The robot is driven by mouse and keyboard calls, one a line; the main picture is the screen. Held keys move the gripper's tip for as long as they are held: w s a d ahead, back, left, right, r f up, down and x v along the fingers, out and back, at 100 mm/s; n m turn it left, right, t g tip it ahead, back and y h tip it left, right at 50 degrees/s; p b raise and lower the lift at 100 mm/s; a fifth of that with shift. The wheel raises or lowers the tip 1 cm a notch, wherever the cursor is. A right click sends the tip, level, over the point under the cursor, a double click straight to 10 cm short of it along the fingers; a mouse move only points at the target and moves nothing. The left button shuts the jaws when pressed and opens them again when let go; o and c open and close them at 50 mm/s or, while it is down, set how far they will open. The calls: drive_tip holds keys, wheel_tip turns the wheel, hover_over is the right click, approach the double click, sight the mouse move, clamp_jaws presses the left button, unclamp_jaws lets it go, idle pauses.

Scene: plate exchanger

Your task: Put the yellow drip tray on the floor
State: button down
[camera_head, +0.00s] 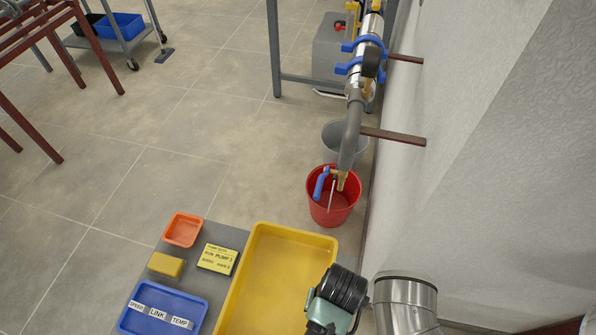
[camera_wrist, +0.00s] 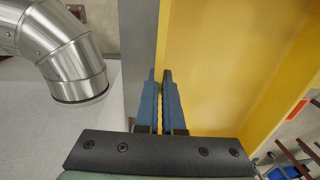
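The yellow drip tray (camera_head: 280,262) is a long shallow tray at the bottom centre of the head view. It lies on or just over the right side of a grey top, and its near end is cut off by the frame. My gripper (camera_wrist: 161,85) is at the tray's right-hand wall. In the wrist view its two blue fingers are close together, one on each side of the yellow wall, with a thin yellow strip between them. The tray's inside (camera_wrist: 225,60) fills the right of that view. In the head view the wrist hides the fingertips.
The grey top (camera_head: 228,238) also carries an orange bin (camera_head: 183,229), a yellow block (camera_head: 166,264), a yellow label plate (camera_head: 217,259) and a blue labelled tray (camera_head: 163,308). Tiled floor (camera_head: 150,150) is clear beyond.

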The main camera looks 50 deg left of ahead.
wheel_tip(320, 180, down, 10)
drive_tip(key=shift+r+b, duration=0.1)
drive_tip(key=shift+b, duration=1)
drive_tip(key=shift+f, duration=0.25)
drive_tip(key=c, duration=1)
unclamp_jaws()
drive_tip(key=shift+c, duration=0.2)
drive_tip(key=shift+r, duration=0.1)
wheel_tip(320, 180, up, 11)
drive_tip(key=p, duration=0.2)
drive_tip(key=shift+w+d+p, duration=0.25)
drive_tip(key=shift+d+p, duration=0.1)
drive_tip(key=shift+o, duration=0.6)
drive_tip(key=shift+r, duration=0.4)
drive_tip(key=shift+o, duration=1.2)
drive_tip(key=shift+r, duration=0.15)
